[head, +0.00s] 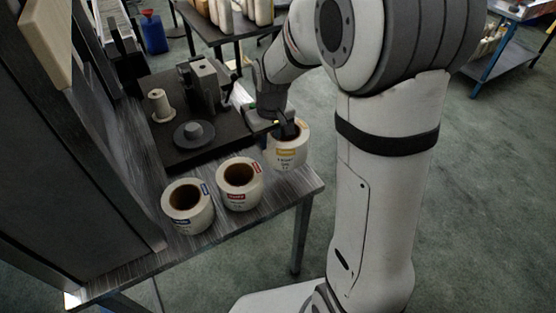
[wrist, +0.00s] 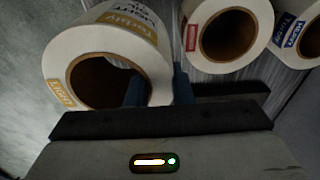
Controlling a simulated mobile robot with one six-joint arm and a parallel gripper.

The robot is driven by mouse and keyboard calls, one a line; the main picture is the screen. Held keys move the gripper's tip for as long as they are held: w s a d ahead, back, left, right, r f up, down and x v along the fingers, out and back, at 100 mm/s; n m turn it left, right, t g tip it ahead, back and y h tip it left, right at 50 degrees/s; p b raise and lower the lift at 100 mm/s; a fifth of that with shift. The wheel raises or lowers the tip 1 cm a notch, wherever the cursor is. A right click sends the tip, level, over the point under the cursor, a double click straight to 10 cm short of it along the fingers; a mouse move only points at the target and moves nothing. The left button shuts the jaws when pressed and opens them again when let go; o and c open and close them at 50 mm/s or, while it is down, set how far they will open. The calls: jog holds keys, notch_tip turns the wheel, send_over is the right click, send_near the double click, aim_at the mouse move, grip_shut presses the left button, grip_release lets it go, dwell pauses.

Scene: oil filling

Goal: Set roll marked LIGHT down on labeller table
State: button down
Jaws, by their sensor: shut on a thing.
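The roll with yellow labels (head: 287,157) is white with an open core and is at the right end of the labeller table (head: 255,219). Its small lettering is hard to read but looks like LIGHT. My gripper (head: 287,130) is shut on the roll's wall, one finger inside the core and one outside. In the wrist view the roll (wrist: 150,55) fills the upper left, with my blue fingers (wrist: 159,88) on either side of its wall. The roll looks upright. I cannot tell whether its underside touches the table top.
A red-labelled roll (head: 240,193) and a blue-labelled roll (head: 188,214) stand to the left along the table's front. Behind is the dark labeller base (head: 165,105) with a spindle and a grey disc (head: 194,134). The table's right edge is close to the held roll.

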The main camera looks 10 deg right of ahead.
aim_at(270, 161)
notch_tip(270, 161, down, 9)
jog(key=shift+r, duration=0.2)
dwell(0.3)
jog(key=shift+f, duration=0.1)
jog(key=c, duration=1.5)
grip_release()
jog(key=shift+c, duration=0.2)
jog(key=r, duration=0.3)
jog(key=s+r, duration=0.1)
jog(key=r, duration=0.7)
jog(key=shift+s+d, duration=0.15)
jog(key=shift+d, duration=0.05)
jog(key=shift+s+d+r, duration=0.1)
jog(key=shift+s+r, duration=0.1)
jog(key=shift+r, duration=0.5)
jog(key=s+d+r+m, duration=0.1)
jog(key=s+d+r, duration=0.1)
jog(key=s, duration=0.7)
jog(key=s+d+r+m+t, duration=0.1)
jog(key=s+r, duration=0.3)
jog(key=s, duration=0.5)
jog(key=shift+d+m, duration=0.75)
jog(key=shift+m, duration=0.05)
